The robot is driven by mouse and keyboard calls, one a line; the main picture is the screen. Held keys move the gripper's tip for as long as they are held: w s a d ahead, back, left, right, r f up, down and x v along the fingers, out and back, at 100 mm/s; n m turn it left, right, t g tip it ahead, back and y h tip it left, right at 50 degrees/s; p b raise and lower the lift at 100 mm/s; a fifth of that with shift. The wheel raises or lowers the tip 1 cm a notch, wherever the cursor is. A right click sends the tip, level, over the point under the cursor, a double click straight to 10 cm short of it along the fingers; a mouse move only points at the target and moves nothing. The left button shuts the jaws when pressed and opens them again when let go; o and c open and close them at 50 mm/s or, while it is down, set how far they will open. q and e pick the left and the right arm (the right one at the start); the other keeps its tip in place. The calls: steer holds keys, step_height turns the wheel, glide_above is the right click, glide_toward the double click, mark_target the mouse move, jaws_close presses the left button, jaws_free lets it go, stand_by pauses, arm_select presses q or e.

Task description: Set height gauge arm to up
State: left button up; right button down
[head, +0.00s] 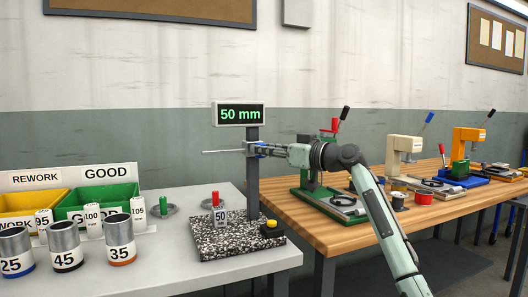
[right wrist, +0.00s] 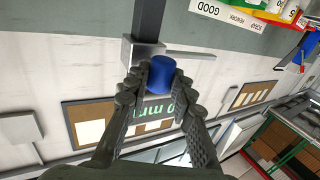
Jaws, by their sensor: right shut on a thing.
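The height gauge has a speckled granite base (head: 232,240), a dark upright column (head: 252,185) and a display (head: 239,114) reading 50 mm. Its arm (head: 222,151) is a thin rod pointing left, high on the column just under the display and well above the base. My right gripper (head: 268,150) is shut on the blue knob of the gauge arm. In the right wrist view the blue knob (right wrist: 161,74) sits between both fingers, in front of the grey slider block (right wrist: 142,52). My left gripper is not in view.
A white block marked 50 (head: 220,216) and a yellow button (head: 271,225) are on the base. Green (head: 97,195) and yellow bins, numbered blocks and metal cylinders (head: 65,243) stand left on the grey table. Several presses stand on the wooden bench (head: 318,228) at right.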

steer(key=shift+r, duration=0.5)
steer(key=c, duration=1.5)
jaws_free()
steer(key=shift+o, duration=1)
steer(key=shift+f, duration=0.2)
steer(key=v, duration=1.2)
